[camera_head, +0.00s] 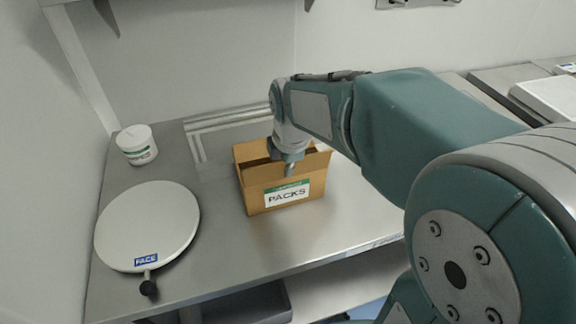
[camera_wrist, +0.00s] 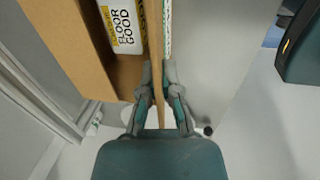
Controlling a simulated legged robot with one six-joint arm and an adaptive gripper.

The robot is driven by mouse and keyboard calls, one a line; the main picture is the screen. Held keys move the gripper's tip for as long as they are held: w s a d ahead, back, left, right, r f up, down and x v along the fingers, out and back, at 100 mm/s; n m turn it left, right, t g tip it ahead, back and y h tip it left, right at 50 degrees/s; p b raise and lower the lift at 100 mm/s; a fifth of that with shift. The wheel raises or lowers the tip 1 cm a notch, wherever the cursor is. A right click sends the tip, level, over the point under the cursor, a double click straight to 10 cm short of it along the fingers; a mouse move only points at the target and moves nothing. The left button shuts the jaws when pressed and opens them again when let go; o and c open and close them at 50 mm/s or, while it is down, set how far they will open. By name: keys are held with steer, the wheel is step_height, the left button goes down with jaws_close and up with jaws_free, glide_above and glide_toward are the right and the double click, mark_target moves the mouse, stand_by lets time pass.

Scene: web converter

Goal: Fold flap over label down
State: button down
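An open brown cardboard box (camera_head: 249,199) stands on the steel table, with a white and green PACKS label (camera_head: 287,194) on its front wall. My gripper (camera_head: 289,171) points down at the top of that front side. In the wrist view, my gripper (camera_wrist: 158,78) has one finger on each side of the upright cardboard flap (camera_wrist: 159,112) above the label, and it looks closed on it. The label's edge (camera_wrist: 168,30) shows on the outer side. A white pack (camera_wrist: 127,25) with printed text lies inside the box. My arm hides part of the box's back right.
A round white plate (camera_head: 150,222) marked FACE, with a black knob (camera_head: 148,288), lies left of the box. A white tub (camera_head: 137,146) stands at the back left. The table is clear in front of the box up to its edge (camera_head: 350,249).

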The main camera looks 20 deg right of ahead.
steer(key=shift+w, duration=0.1)
steer(key=g, duration=0.1)
steer(key=w+g, duration=0.1)
steer(key=shift+g, duration=0.4)
steer(key=w+g, duration=0.1)
steer(key=g, duration=0.2)
steer(key=w+f+g, duration=0.1)
steer(key=g, duration=0.2)
steer(key=w+g, duration=0.1)
steer(key=g, duration=0.2)
steer(key=shift+f+g, duration=0.25)
steer(key=shift+g, duration=0.05)
steer(key=c, duration=0.8)
jaws_free()
steer(key=shift+c, duration=0.2)
